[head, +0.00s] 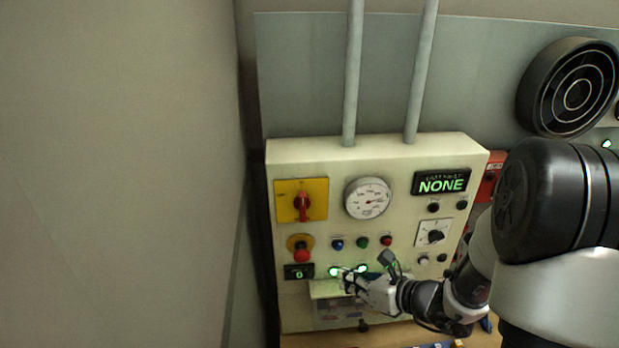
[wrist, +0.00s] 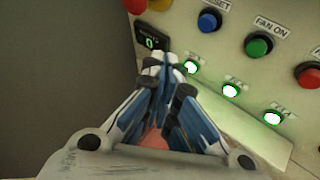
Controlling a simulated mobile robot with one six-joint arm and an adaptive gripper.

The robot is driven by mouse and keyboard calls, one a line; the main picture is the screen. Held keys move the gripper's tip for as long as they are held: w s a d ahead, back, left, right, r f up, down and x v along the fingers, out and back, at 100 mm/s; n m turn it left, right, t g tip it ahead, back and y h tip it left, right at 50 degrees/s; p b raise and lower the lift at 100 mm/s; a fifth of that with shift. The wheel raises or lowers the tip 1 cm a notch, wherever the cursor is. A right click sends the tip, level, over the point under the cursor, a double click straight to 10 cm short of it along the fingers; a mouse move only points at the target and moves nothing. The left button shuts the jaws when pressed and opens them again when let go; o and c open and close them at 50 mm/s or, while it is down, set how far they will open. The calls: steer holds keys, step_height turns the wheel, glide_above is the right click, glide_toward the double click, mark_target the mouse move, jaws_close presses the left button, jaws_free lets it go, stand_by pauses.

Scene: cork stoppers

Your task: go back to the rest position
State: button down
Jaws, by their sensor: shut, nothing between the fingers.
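My gripper (head: 345,277) is at the lower part of a cream control panel (head: 405,157), in front of its row of lit green lamps. In the wrist view my gripper (wrist: 160,60) is shut, with its blue and white fingers together and nothing between them. The fingertips lie just below a small black display (wrist: 149,40) reading 0 and left of a lit lamp (wrist: 191,67). I cannot tell whether the tips touch the panel.
The panel carries a yellow plate with a red rotary switch (head: 302,203), a red mushroom button (head: 302,253), a gauge (head: 367,198) and a display reading NONE (head: 441,183). A round black speaker-like fitting (head: 570,87) is at upper right. A plain wall (head: 115,170) fills the left.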

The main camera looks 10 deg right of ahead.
steer(key=s+a+f+n+g+b, duration=0.25)
steer(key=s+a+n+b, duration=0.25)
steer(key=s+n+b, duration=0.3)
steer(key=s+a+f+n+g+b, duration=0.2)
steer(key=s+a+n+g+b, duration=0.3)
steer(key=s+n, duration=0.45)
steer(key=s+d+f+n+t+h+b, duration=0.2)
steer(key=s+d+f+n+h+b, duration=0.4)
steer(key=n+b, duration=0.5)
steer(key=s+d+n+h, duration=0.1)
steer(key=s+d+n, duration=0.1)
steer(key=d, duration=0.1)
steer(key=shift+d+h+b, duration=0.2)
steer(key=shift+h+b, duration=0.1)
steer(key=shift+f+n, duration=0.1)
steer(key=shift+n, duration=0.15)
